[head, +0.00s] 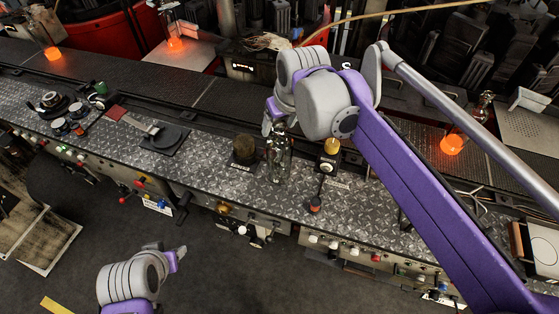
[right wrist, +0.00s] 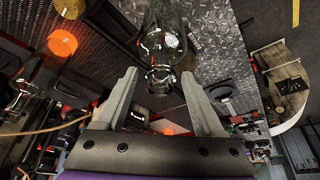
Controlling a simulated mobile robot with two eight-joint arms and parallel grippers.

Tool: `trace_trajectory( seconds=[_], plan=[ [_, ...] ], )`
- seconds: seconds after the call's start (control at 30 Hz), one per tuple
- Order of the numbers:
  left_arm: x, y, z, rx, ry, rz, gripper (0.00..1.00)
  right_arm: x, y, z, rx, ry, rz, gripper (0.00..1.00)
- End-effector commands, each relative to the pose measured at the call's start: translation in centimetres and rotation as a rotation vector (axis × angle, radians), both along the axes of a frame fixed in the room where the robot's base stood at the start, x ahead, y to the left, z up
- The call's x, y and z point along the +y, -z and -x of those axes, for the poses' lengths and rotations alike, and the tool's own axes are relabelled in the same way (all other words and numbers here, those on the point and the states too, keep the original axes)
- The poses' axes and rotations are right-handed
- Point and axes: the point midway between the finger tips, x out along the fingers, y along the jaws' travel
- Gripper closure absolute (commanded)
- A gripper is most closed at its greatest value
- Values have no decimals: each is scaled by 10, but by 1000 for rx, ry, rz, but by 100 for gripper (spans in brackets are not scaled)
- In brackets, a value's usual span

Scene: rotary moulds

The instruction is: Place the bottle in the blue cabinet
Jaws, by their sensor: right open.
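A clear glass bottle (head: 279,165) stands on the metal counter (head: 222,146) in the head view, its top close under my right gripper (head: 272,118). In the right wrist view the bottle (right wrist: 165,35) has its neck pointing toward my right gripper (right wrist: 159,76). The fingers are spread, one on each side of the neck end, with gaps between them and the glass. My left gripper (head: 174,261) shows small at the lower left, over the floor; its jaw state is unclear. I cannot make out a blue cabinet in either view.
A dark round piece (head: 244,151) stands just left of the bottle, and a yellow-topped fixture (head: 329,155) to its right. Orange glowing pieces (head: 452,145) lie along the rear line. Knobs and levers stick out along the counter's front. The floor (head: 215,268) in front is mostly clear.

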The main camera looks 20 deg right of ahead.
Motion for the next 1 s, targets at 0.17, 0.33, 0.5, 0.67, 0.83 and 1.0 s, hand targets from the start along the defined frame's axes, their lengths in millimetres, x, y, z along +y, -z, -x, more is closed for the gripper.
trace_trajectory(
  seconds=[0.17,0.33,0.5,0.67,0.83,1.0],
  plan=[
    [0,0,0,0,0,0,50,0,0,0,0,0,0,39],
    [0,0,0,0,0,0,50,0,-1,0,0,0,0,70],
    [0,0,0,0,0,0,50,0,-1,0,0,0,0,100],
    [0,0,0,0,0,0,50,0,-1,0,0,0,0,100],
    [0,0,0,0,0,0,50,0,-1,0,0,0,0,100],
    [0,0,0,0,0,0,50,0,-1,0,0,0,0,100]
  ],
)
